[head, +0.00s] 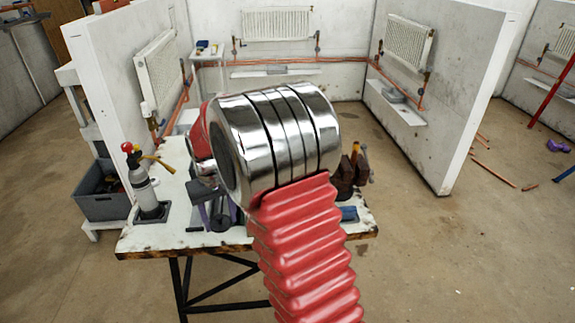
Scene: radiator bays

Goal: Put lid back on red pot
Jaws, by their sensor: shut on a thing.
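My own arm, with its red ribbed sleeve and chrome joint, fills the middle of the head view and covers much of the workbench (147,240). My gripper's fingertips are hidden, most likely behind the arm. I cannot make out the red pot or its lid. A red curved surface shows at the left of the chrome joint, but I cannot tell whether it is part of my arm.
A grey bottle (146,192) with a red knob and a yellow part stands at the bench's left end. Dark brown objects (352,172) and a blue item (349,213) lie at the right. A grey crate (100,200) is left of the bench. White partitions with radiators (277,23) stand behind.

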